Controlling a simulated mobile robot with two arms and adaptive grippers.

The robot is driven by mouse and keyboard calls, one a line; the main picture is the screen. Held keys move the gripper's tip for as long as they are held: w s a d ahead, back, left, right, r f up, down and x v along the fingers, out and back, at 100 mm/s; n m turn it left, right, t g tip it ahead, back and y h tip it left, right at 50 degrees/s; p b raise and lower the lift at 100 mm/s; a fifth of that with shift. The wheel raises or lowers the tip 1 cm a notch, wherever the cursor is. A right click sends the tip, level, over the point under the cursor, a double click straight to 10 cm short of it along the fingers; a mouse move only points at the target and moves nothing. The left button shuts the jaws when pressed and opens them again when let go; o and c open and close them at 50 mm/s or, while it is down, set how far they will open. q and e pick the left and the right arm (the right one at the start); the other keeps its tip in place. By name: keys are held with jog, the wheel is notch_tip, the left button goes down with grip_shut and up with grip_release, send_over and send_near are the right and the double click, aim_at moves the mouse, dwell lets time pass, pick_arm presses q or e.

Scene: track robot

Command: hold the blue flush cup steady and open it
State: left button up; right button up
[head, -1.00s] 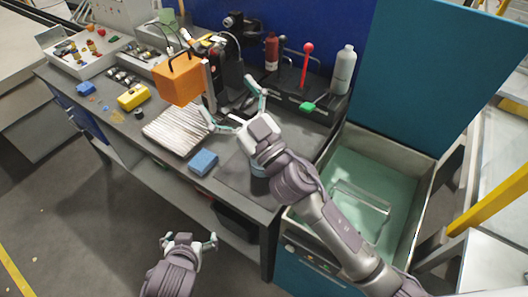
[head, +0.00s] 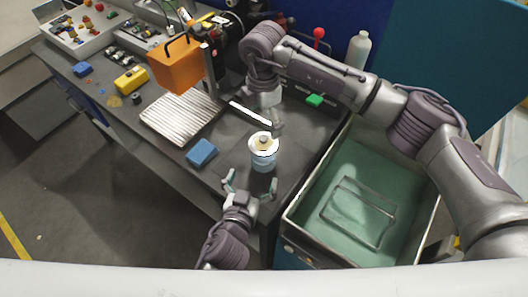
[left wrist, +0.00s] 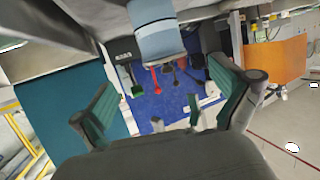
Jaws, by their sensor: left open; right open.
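The blue flush cup (head: 263,158), a pale blue cylinder with a white top band and a small knob on top, stands upright near the bench's front edge. My left gripper (head: 249,185) is open just in front of the cup, its fingers apart and pointing at it. In the left wrist view the cup (left wrist: 158,42) shows upside down beyond the spread fingers (left wrist: 168,100), with clear space between. My right gripper (head: 271,113) points down just behind and above the cup, open. Its fingers are partly hidden, so contact with the cup cannot be told.
A blue block (head: 202,152) and a ribbed metal plate (head: 180,118) lie left of the cup. An orange box (head: 177,67) stands behind.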

aim_at(264, 149)
pick_arm(q)
jog(key=x, duration=1.3)
jog(key=shift+a+f, duration=0.1)
jog(key=shift+a, duration=0.1)
pick_arm(e)
jog(key=shift+w+f, duration=0.1)
pick_arm(q)
jog(key=shift+s, duration=0.1)
jog(key=c, duration=1.7)
pick_arm(e)
jog(key=n, duration=0.2)
jog(key=r+n, duration=0.1)
jog(key=n, duration=0.5)
jog(key=r+n, duration=0.1)
jog(key=n, duration=0.3)
jog(key=shift+r, duration=0.15)
notch_tip(264, 149, down, 10)
jog(key=n, duration=1)
jog(key=shift+n, duration=0.3)
